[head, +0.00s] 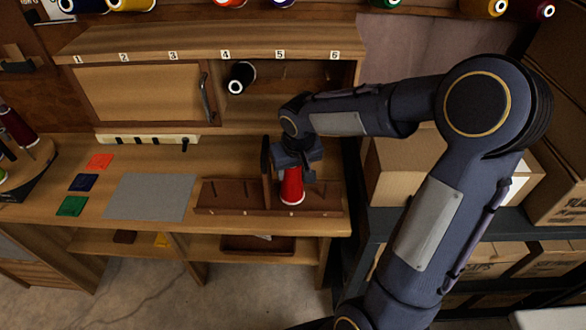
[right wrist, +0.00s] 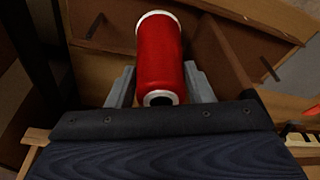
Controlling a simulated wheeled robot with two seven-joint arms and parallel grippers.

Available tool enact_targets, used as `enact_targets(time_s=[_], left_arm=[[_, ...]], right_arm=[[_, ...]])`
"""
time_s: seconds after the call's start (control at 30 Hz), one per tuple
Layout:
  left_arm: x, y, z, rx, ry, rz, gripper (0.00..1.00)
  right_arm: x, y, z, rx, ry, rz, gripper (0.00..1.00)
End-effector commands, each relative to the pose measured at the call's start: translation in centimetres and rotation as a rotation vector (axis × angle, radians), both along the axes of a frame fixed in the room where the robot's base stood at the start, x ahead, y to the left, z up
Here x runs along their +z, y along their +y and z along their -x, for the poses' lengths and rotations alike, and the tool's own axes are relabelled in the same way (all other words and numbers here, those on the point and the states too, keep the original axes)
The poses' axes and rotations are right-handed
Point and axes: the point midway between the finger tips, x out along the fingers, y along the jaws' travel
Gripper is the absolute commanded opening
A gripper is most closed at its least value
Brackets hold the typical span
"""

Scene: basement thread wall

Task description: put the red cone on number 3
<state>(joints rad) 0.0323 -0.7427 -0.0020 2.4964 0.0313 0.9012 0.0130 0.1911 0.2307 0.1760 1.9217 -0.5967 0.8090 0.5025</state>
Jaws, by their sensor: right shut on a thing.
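The red cone (head: 292,187) is at the brown divided tray on the bench, right of its tall divider; I cannot tell whether its base touches the tray. My right gripper (head: 296,168) is shut on the red cone from above. The right wrist view shows the red cone (right wrist: 160,55) between the two grey fingers of the right gripper (right wrist: 160,88). The number 3 label (head: 172,55) is on the wooden ledge above the bench, up and left of the cone. My left gripper is not in view.
The brown tray (head: 234,211) has thin pegs. A black spool (head: 240,77) lies in the open cubby under number 4. A closed panel (head: 138,93) with a handle is to its left. A grey mat (head: 150,196) lies left of the tray. Cardboard boxes (head: 405,170) stand right.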

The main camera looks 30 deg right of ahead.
Motion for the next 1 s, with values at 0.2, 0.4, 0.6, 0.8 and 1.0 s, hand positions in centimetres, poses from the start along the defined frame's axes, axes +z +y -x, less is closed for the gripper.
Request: enact_targets(time_s=[0.2,0.4,0.6,0.8,1.0], left_arm=[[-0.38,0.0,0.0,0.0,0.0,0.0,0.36],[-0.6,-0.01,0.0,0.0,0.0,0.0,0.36],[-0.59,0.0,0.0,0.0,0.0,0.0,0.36],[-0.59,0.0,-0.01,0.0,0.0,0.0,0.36],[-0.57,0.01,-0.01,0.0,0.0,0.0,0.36]], right_arm=[[-0.37,0.01,-0.01,0.0,-0.001,0.0,0.27],[-0.61,0.02,-0.01,0.0,-0.001,0.0,0.27],[-0.61,0.02,-0.01,0.0,0.0,0.0,0.61],[-0.61,0.01,0.0,0.0,0.0,0.0,0.72],[-0.34,0.02,0.06,0.0,-0.001,0.0,0.72]])
